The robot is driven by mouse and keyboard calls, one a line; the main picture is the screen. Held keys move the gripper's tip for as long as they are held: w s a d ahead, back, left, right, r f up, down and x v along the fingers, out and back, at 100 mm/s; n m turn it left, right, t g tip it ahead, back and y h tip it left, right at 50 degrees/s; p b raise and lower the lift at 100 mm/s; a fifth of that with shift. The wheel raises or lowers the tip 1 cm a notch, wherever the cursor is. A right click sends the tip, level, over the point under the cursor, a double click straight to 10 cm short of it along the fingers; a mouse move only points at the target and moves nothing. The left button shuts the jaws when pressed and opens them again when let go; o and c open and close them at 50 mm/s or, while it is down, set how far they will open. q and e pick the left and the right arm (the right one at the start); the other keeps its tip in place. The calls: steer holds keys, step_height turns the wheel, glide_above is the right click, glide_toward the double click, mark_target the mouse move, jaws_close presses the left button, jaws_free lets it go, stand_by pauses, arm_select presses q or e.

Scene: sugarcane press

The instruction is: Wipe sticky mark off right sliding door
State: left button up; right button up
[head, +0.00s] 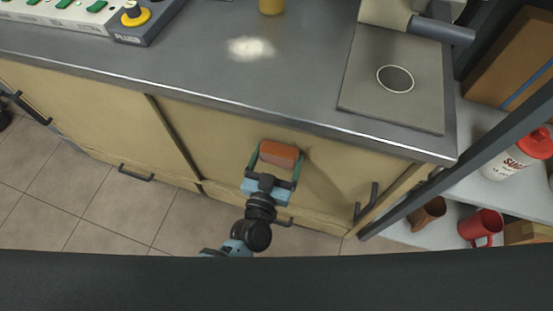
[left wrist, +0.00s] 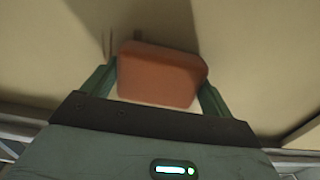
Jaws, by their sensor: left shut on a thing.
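My left gripper (head: 272,170) is shut on an orange-brown sponge (head: 279,153), holding it at the front of the right sliding door (head: 225,135). In the left wrist view the sponge (left wrist: 160,74) sits between the two fingers, with the pale door (left wrist: 245,60) right behind it. I cannot tell whether the sponge touches the door. Faint dark streaks (left wrist: 107,45) show on the door just left of the sponge in the left wrist view. Any mark behind the sponge is hidden. My right gripper is not in view.
The grey counter (head: 180,60) overhangs the doors and has a pale powdery patch (head: 251,48). A dark handle (head: 366,202) stands out at the door's right end. A shelf with a red mug (head: 482,227) and a white bottle (head: 515,155) is at the right. Tiled floor (head: 110,210) lies below.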

mark_target(293, 166)
arm_select(q)
steer(key=shift+d, duration=0.1)
steer(key=shift+s+d, duration=0.35)
steer(key=shift+d, duration=0.55)
steer(key=shift+s+d, duration=0.35)
steer(key=shift+d, duration=0.5)
